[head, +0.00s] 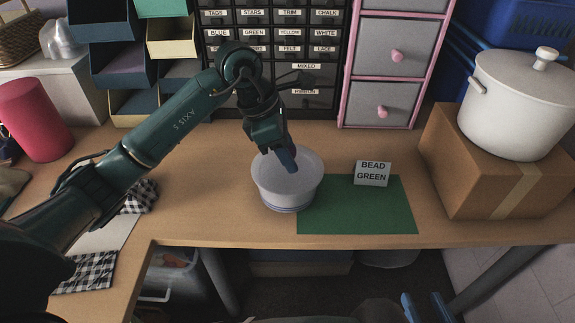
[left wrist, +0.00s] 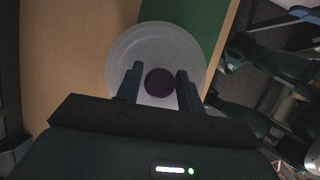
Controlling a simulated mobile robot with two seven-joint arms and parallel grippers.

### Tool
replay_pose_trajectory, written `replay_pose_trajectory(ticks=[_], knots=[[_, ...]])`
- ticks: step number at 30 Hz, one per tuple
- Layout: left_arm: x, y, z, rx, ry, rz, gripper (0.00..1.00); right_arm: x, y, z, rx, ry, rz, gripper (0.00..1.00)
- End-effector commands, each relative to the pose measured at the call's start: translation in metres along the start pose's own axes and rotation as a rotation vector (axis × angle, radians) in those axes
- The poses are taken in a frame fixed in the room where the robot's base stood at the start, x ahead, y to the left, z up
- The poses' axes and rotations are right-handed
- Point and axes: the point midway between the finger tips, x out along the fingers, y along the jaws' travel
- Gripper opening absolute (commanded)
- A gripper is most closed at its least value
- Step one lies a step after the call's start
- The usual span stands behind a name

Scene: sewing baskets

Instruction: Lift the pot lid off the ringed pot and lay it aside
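The ringed pot (head: 287,199) is a pale bowl-shaped pot with blue rings near its base, standing on the desk at the left edge of the green mat. Its pale round lid (head: 305,163) covers the top; in the left wrist view the lid (left wrist: 125,55) shows a dark purple knob (left wrist: 159,82). My left gripper (head: 284,160) points down over the lid. In the left wrist view its fingers (left wrist: 160,88) stand apart on either side of the knob, with gaps showing. The knob is hidden in the head view. My right gripper (head: 425,307) is low at the bottom edge, fingers apart and empty.
A green mat (head: 400,217) with a "BEAD GREEN" sign (head: 373,173) lies right of the pot. A cardboard box (head: 470,184) bears a large white lidded pot (head: 510,110). Drawers (head: 385,100) line the back. Bare desk (head: 215,190) shows left of the pot.

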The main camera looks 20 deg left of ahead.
Motion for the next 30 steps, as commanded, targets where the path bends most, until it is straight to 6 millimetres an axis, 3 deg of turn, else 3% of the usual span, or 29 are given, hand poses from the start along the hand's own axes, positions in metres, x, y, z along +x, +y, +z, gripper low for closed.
replay_pose_trajectory(ticks=[11,19,30], knots=[[0.000,0.000,0.000,0.000,0.000,0.000,0.07,0.000,0.000,0.000,0.000,-0.001,0.000,0.36],[-0.004,0.001,0.002,0.001,-0.001,0.002,0.07,0.000,0.000,0.000,0.000,-0.001,0.000,0.36],[-0.067,0.001,0.028,0.002,-0.001,0.005,0.07,-0.004,0.002,-0.010,0.016,0.009,0.007,0.36]])
